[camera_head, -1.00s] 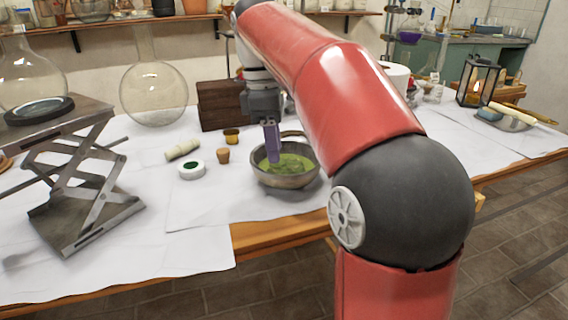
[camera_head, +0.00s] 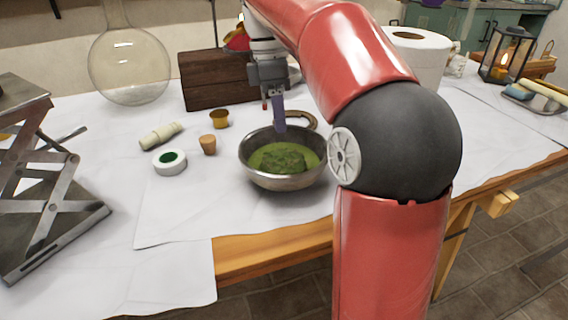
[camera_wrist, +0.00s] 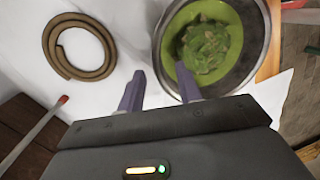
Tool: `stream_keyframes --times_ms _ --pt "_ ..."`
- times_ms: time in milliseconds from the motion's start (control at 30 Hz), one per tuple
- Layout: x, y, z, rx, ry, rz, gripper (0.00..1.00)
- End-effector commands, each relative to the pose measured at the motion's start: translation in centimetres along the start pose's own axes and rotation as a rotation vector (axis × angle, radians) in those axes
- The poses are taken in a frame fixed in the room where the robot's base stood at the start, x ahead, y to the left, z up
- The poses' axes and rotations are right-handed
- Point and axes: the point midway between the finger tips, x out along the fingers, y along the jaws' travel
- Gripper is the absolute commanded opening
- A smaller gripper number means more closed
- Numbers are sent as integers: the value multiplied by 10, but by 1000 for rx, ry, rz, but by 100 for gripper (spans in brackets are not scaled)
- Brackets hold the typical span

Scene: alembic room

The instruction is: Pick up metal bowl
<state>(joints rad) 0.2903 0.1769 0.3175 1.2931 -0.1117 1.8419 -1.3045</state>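The metal bowl (camera_head: 285,182) stands upright on the white-covered table near its front edge. It holds green liquid with a leafy green lump. My gripper (camera_head: 279,129) points down at the bowl's far rim in the head view. In the wrist view, my gripper (camera_wrist: 160,70) has its two fingers apart with nothing clamped between them. The left rim of the bowl (camera_wrist: 160,45) shows between the fingertips, with the right finger over the bowl's inside and the left one outside. I cannot tell whether the fingertips reach below the rim.
A brown coiled ring (camera_wrist: 48,45) lies behind the bowl. A cork (camera_head: 208,145), a white-and-green roll (camera_head: 170,162), a small brass cup (camera_head: 219,118) and a pale rolled piece (camera_head: 161,135) lie left. A wooden box (camera_head: 212,82) and a paper roll (camera_head: 418,62) stand farther back.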

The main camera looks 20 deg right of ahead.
Motion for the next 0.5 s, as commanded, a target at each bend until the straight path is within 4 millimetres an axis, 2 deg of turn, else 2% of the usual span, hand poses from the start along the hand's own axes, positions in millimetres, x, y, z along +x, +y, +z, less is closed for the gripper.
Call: stream_keyframes --times_ms 33,200,467,500 --pt "11 0 0 1 -1 -3 35" --pt "30 0 0 1 0 -1 35" --pt "32 0 -1 1 0 0 35" --pt "32 0 -1 1 0 0 32"
